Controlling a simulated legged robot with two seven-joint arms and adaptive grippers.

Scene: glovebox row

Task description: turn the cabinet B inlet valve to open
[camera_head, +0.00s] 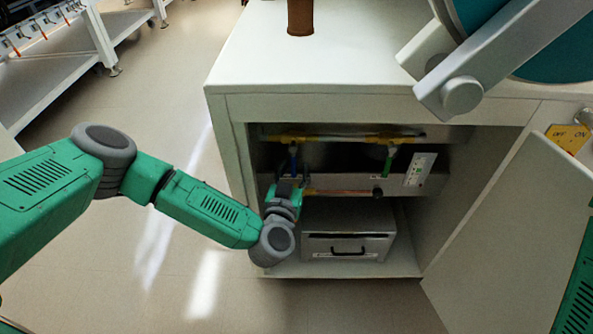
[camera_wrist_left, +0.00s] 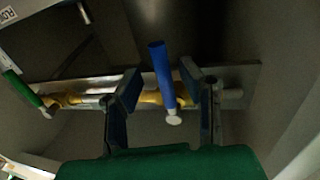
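A valve with a blue lever handle (camera_head: 293,158) sits on the horizontal pipe (camera_head: 340,137) inside the open cabinet. A second valve has a green handle (camera_head: 389,160) farther right. I cannot read which one is the inlet. My left gripper (camera_head: 291,180) is inside the cabinet, just below the blue handle. In the left wrist view the gripper (camera_wrist_left: 160,78) is open, and the blue handle (camera_wrist_left: 162,70) stands between its fingers, nearer the right finger. The green handle (camera_wrist_left: 22,88) is at the far left there. My right gripper is not in view.
A grey box (camera_head: 348,246) with a black handle sits on the cabinet floor below my left gripper. The open door (camera_head: 505,235) stands on the right. A white label panel (camera_head: 419,170) is at the back. A brown cylinder (camera_head: 300,17) stands on the countertop (camera_head: 330,65).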

